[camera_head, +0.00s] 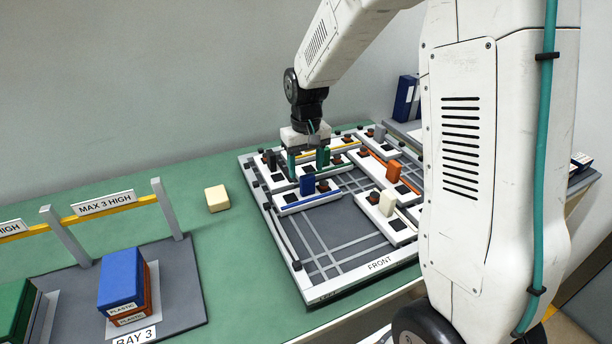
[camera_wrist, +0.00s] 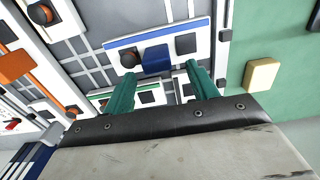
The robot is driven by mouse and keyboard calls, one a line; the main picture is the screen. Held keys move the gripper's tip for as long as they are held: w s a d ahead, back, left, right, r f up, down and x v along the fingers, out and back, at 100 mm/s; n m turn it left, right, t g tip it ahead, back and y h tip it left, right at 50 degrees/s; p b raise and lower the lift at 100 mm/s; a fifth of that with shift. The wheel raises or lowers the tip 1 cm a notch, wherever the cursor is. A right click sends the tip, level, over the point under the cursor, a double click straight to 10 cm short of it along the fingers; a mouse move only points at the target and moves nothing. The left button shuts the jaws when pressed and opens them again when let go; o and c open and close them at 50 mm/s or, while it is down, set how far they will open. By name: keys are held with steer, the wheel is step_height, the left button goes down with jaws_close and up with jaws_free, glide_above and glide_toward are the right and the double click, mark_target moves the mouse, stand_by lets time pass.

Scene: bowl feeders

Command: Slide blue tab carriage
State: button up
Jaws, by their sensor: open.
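The blue tab carriage (camera_head: 307,185) is a white plate with a blue stripe, an upright blue tab and dark knobs. It lies on the left half of the grey board in the head view. In the wrist view its blue tab (camera_wrist: 156,61) shows just beyond my fingertips, near the middle of the gap. My gripper (camera_head: 306,166) points down over the board, behind the blue tab in the head view. Its teal fingers (camera_wrist: 161,71) are apart with nothing held. A green-striped carriage (camera_wrist: 148,87) lies between and below the fingers, partly hidden by them.
The board (camera_head: 340,232) also holds orange (camera_head: 393,171) and cream (camera_head: 386,204) tab carriages. Its front-left area, before the blue carriage, is bare rails. A cream block (camera_head: 217,198) sits on the green table left of the board. Stacked blue and orange boxes (camera_head: 121,278) stand farther left.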

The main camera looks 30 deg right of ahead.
steer(key=shift+r, duration=1.6)
steer(key=s+a+r, duration=0.1)
steer(key=s+r, duration=0.2)
steer(key=s, duration=0.7)
steer(key=s+a+r+t, duration=0.1)
steer(key=s+r, duration=0.3)
steer(key=s, duration=0.6)
steer(key=s+a+r, duration=0.2)
steer(key=s+r, duration=0.2)
steer(key=s, duration=0.6)
steer(key=shift+s+n, duration=0.2)
steer(key=shift+n, duration=0.1)
